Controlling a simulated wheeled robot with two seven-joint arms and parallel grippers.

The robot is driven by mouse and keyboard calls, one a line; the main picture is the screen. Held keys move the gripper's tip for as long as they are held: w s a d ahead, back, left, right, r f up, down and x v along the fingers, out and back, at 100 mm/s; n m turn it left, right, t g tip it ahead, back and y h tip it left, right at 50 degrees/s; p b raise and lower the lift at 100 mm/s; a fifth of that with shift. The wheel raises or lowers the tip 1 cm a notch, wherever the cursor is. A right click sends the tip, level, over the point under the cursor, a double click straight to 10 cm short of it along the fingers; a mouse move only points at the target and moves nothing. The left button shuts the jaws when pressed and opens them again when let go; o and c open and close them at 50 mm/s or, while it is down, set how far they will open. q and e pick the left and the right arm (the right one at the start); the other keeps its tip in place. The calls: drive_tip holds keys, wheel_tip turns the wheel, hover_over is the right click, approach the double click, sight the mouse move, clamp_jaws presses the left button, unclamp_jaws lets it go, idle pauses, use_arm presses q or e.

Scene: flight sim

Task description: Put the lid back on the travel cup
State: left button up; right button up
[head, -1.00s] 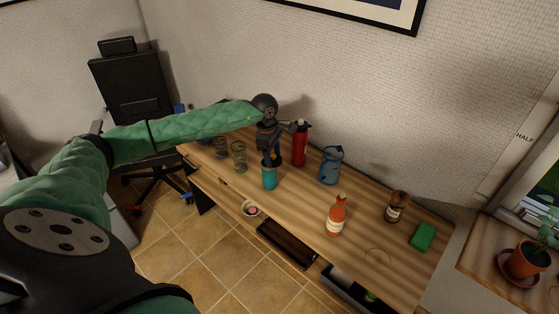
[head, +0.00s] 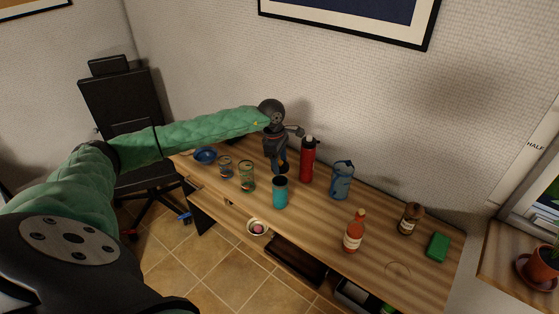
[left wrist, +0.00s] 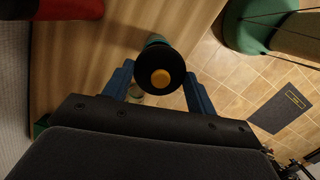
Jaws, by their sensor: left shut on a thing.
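The teal travel cup (head: 280,194) stands upright on the wooden desk, with its dark open top showing. My left gripper (head: 280,167) is just above and slightly behind the cup's rim. It is shut on the dark round lid (head: 283,170), which is small and partly hidden in the head view. In the left wrist view the black lid (left wrist: 160,72) with an orange-yellow centre sits between the blue fingers. A sliver of the teal cup (left wrist: 155,40) shows past it. The lid and cup look apart. My right gripper is not in view.
A red bottle (head: 308,160) and a blue pitcher (head: 342,180) stand close right of the cup. Glasses (head: 246,176) and a blue bowl (head: 205,156) are left. An orange bottle (head: 354,232), a brown jar (head: 410,219) and a green block (head: 437,246) are farther right.

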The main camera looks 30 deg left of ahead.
use_arm(q)
drive_tip(key=shift+a+f, duration=0.15)
drive_tip(key=shift+f, duration=0.55)
drive_tip(key=shift+d+f, duration=0.2)
drive_tip(key=shift+f, duration=1.05)
drive_tip(key=shift+a+f+b, duration=0.1)
drive_tip(key=shift+f+b, duration=0.05)
drive_tip(key=shift+b, duration=0.15)
drive_tip(key=shift+f+b, duration=0.8)
drive_tip(key=shift+f, duration=0.05)
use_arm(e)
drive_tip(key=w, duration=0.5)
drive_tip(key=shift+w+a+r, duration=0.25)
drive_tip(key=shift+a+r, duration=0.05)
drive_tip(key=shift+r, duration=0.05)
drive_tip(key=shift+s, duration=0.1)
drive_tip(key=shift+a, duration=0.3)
